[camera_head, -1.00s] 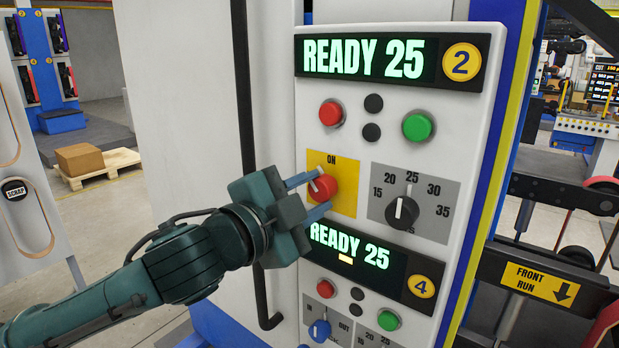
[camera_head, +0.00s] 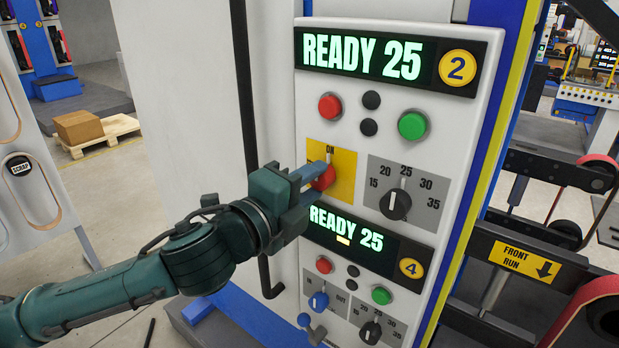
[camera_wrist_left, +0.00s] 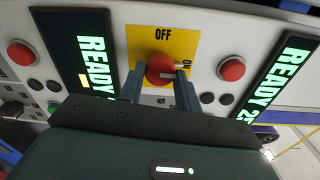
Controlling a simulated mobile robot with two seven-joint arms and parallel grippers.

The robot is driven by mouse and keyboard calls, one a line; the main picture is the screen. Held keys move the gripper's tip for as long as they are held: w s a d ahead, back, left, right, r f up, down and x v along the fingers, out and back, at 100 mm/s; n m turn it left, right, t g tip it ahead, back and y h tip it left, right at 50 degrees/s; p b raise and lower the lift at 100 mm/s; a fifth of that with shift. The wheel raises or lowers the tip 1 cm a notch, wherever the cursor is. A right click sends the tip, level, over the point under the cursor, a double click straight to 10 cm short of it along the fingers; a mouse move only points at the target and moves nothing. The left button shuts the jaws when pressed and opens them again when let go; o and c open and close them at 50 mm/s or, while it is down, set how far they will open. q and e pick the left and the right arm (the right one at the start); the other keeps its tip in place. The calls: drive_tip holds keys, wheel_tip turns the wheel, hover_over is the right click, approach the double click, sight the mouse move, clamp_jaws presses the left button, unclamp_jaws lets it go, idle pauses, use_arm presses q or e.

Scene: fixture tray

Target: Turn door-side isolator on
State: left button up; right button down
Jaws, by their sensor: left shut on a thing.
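The isolator is a red rotary knob (camera_head: 324,177) on a yellow plate (camera_head: 345,190), under the upper "READY 25" display marked 2. In the left wrist view the red knob (camera_wrist_left: 160,69) sits between my two fingers, and its yellow plate (camera_wrist_left: 150,40) reads OFF and ON. There its pale pointer mark lies towards the ON label. My left gripper (camera_head: 312,184) is shut on the knob, one finger on each side. In the head view the fingers hide part of the knob. My right gripper is not in view.
A green button (camera_head: 412,126) and a red button (camera_head: 330,107) are above. A lower display (camera_head: 345,228) marked 4 is close below my gripper. A dark vertical bar (camera_head: 245,120) stands left.

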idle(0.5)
use_arm(q)
drive_tip(key=o, duration=1)
drive_tip(key=shift+c, duration=0.2)
